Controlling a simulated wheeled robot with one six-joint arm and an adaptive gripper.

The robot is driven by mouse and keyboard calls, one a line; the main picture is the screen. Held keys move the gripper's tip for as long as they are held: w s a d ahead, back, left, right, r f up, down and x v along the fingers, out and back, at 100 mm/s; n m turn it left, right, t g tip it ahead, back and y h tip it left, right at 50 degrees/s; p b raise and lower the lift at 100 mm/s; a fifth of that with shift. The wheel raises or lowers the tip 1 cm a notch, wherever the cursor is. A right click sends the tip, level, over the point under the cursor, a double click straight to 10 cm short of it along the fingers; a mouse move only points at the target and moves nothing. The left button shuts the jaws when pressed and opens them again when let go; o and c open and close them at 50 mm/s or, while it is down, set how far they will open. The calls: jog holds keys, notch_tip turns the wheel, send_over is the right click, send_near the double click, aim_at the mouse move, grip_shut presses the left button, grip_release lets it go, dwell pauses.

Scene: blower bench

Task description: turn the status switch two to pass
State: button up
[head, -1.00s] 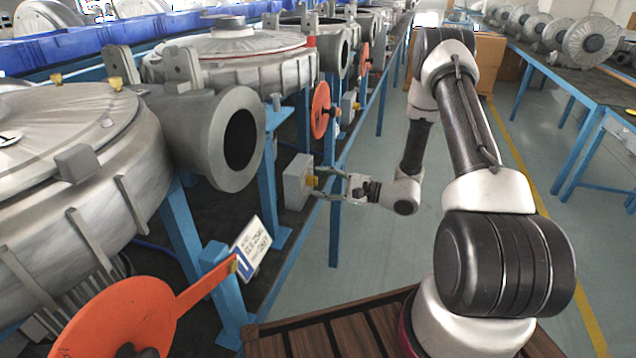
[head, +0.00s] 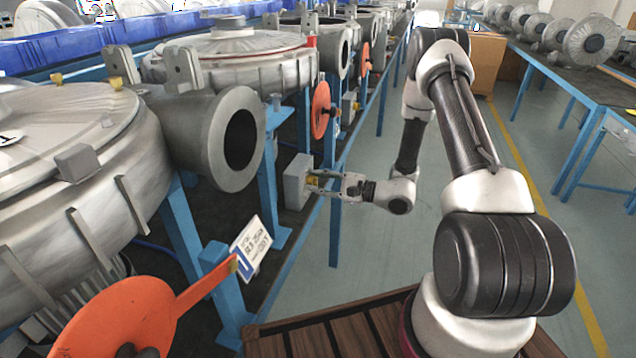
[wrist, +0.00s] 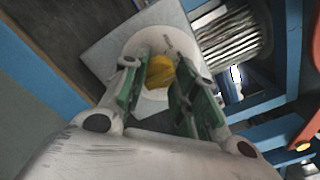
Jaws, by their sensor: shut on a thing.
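The status switch is a pale grey box (head: 296,184) on the blue bench frame, with a yellow knob (head: 313,182) on its side facing me. My gripper (head: 319,183) reaches it from the right, level with the knob. In the wrist view the yellow knob (wrist: 161,73) sits on a round pale collar on the box plate (wrist: 112,50). The green-padded fingers of my gripper (wrist: 157,80) stand on either side of the knob, shut on it. Fingertip contact is partly hidden. The knob's position marks are too small to read.
Another grey switch box (head: 349,106) is farther along the bench. An orange disc (head: 320,110) hangs above and beyond the near box. A large orange disc (head: 120,318) with an arm and a white label (head: 252,248) are nearer. The aisle floor to the right is clear.

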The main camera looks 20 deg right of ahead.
jog(key=shift+m, duration=4.3)
jog(key=o, duration=1)
jog(key=shift+s, duration=0.1)
jog(key=v, duration=1.2)
